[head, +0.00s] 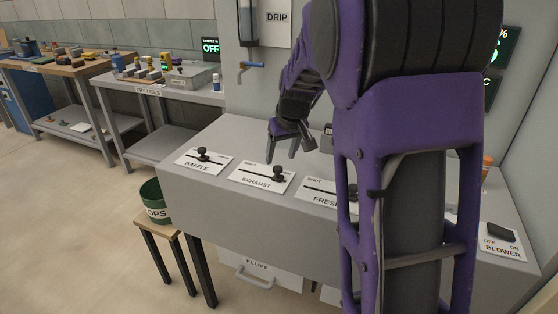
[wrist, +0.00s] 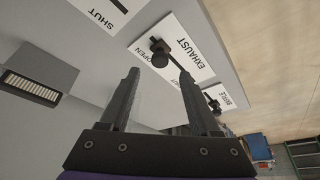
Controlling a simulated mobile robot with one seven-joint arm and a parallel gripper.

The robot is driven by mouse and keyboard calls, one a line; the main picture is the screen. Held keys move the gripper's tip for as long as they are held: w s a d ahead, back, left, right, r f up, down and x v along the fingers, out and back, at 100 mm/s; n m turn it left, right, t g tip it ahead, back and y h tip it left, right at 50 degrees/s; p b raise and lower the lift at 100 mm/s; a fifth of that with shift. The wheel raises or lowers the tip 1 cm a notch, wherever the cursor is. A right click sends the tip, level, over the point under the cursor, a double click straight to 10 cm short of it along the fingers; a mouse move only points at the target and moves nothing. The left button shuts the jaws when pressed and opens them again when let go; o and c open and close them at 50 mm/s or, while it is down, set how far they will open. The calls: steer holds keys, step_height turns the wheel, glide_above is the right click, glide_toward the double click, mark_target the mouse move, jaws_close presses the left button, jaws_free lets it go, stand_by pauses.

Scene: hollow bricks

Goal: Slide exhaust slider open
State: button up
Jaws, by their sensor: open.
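The exhaust slider's white plate (head: 254,182) lies on the grey console, and its black knob (head: 279,171) stands at the right end of the slot, away from the word SHUT. In the wrist view the knob (wrist: 160,54) is beside the word OPEN on the EXHAUST plate (wrist: 186,47). My gripper (head: 281,158) is open and empty, just behind and above the knob. In the wrist view my fingertips (wrist: 160,73) are spread, with the knob beyond the gap; I see no contact.
The baffle slider (head: 203,155) is to the left. The fresh slider (head: 320,190) is to the right, partly hidden by my arm. A blower switch (head: 502,232) is at far right. A green bin (head: 153,200) on a stool stands left of the console.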

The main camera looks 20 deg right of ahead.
steer(key=p+v, duration=0.1)
steer(key=v, duration=1.1)
steer(key=shift+r, duration=0.2)
